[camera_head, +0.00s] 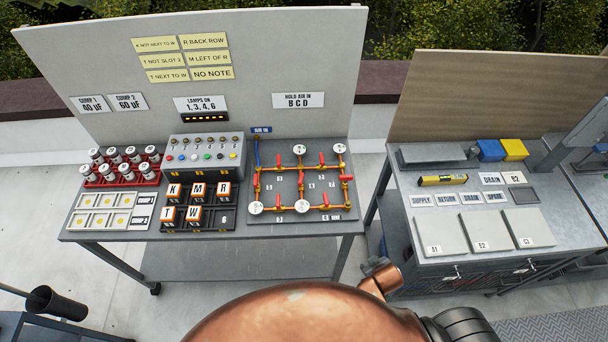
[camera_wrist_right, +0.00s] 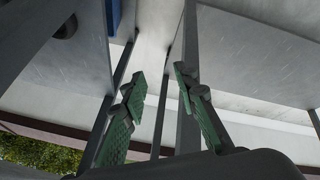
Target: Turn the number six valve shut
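A grey valve board (camera_head: 240,215) lies at the right end of the left bench, with brass pipes and several red valve handles (camera_head: 322,158). White round gauges (camera_head: 301,206) sit at the pipe junctions. Small number labels lie beside the pipes, but they are too small to read surely, so I cannot tell which valve is number six. My right gripper (camera_wrist_right: 160,88) shows only in the right wrist view. Its two green-padded fingers are apart with nothing between them, and no valve shows there. My left gripper is in neither view.
Left of the board are lettered blocks (camera_head: 174,190), a lamp box (camera_head: 205,153) and a red rack (camera_head: 122,180) of cylinders. A backboard (camera_head: 250,50) rises behind. A gap separates this bench from the right bench (camera_head: 400,200). Bench legs (camera_wrist_right: 187,130) surround the right gripper's view.

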